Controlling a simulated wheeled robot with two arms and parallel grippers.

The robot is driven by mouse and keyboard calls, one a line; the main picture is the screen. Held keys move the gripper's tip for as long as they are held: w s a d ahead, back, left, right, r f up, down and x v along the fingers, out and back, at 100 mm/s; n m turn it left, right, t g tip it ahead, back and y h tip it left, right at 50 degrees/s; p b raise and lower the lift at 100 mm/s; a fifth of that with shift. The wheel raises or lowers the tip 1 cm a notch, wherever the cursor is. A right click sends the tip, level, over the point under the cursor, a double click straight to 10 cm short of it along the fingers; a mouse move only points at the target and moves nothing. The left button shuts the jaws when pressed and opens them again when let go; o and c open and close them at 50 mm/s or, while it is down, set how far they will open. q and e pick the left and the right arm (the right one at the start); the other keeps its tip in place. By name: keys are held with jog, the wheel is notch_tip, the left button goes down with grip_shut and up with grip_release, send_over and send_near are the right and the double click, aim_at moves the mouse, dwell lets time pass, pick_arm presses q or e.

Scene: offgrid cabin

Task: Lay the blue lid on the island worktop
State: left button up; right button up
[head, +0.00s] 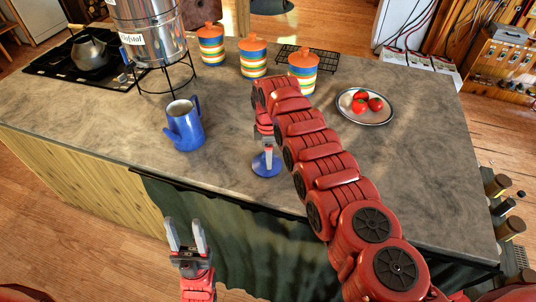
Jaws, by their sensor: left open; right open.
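The blue lid (261,168) appears to lie on the grey island worktop (330,155), near its front edge. My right gripper (268,151) is directly over the lid, pointing down, its jaws open with the fingertips at or close to the lid's top. The fingers and arm hide part of the lid, and I cannot tell whether they touch it. The blue enamel pot (186,130) stands upright and uncovered to the left of the lid. My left gripper (187,222) is open and empty, in front of the island and apart from the worktop.
A plate (342,110) with red tomatoes is at the right. Striped canisters with orange lids (253,60) and a black rack (325,61) stand at the back. A metal dispenser (150,35) and a hob with a kettle (90,52) are at the left. The front right worktop is bare.

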notch_tip(320, 180, up, 12)
jog(key=b, duration=0.3)
jog(key=shift+f, duration=0.15)
